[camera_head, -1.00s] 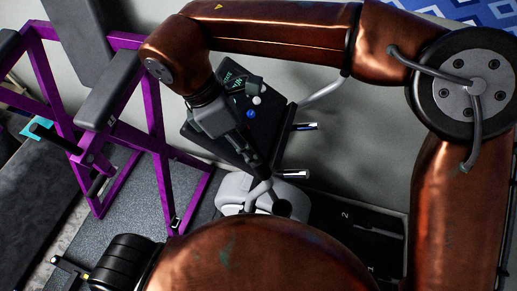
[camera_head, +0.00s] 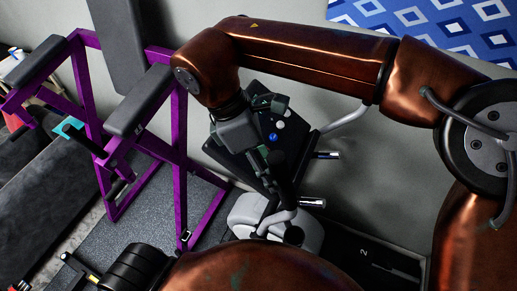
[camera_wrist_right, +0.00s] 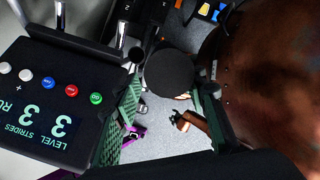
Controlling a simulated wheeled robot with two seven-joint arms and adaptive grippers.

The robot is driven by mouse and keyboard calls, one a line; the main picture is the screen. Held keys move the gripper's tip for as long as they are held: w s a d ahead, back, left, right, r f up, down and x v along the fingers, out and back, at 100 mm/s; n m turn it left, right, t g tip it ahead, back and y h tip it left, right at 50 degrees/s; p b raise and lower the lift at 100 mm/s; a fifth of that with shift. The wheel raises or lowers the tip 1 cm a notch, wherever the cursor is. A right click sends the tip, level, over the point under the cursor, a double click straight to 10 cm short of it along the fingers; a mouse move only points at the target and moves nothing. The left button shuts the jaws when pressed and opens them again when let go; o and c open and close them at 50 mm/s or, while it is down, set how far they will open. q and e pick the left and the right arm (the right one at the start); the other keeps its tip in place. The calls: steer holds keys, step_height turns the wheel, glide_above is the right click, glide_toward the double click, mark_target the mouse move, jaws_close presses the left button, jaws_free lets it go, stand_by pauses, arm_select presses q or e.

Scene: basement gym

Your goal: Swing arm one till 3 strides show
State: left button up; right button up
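The machine's dark console (camera_head: 246,160) stands tilted near the middle of the head view. In the right wrist view its screen (camera_wrist_right: 45,118) shows a 3 by LEVEL and a 3 by STRIDES, upside down. A dark upright arm with a round end (camera_wrist_right: 170,74) rises beside the console. My right gripper (camera_head: 277,160) is at this arm. In the right wrist view its green pads lie on either side of the round end, which fills the gap between the fingertips. The lower grip is hidden. My left gripper is not in view.
A purple frame with grey pads (camera_head: 180,150) stands left of the machine. The machine's light grey base (camera_head: 250,212) is below the console. Chrome-ended bars (camera_head: 326,155) stick out at its right. A black ribbed cylinder (camera_head: 130,268) is at the lower left.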

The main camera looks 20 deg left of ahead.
steer(key=v, duration=1)
steer(key=shift+a, duration=0.1)
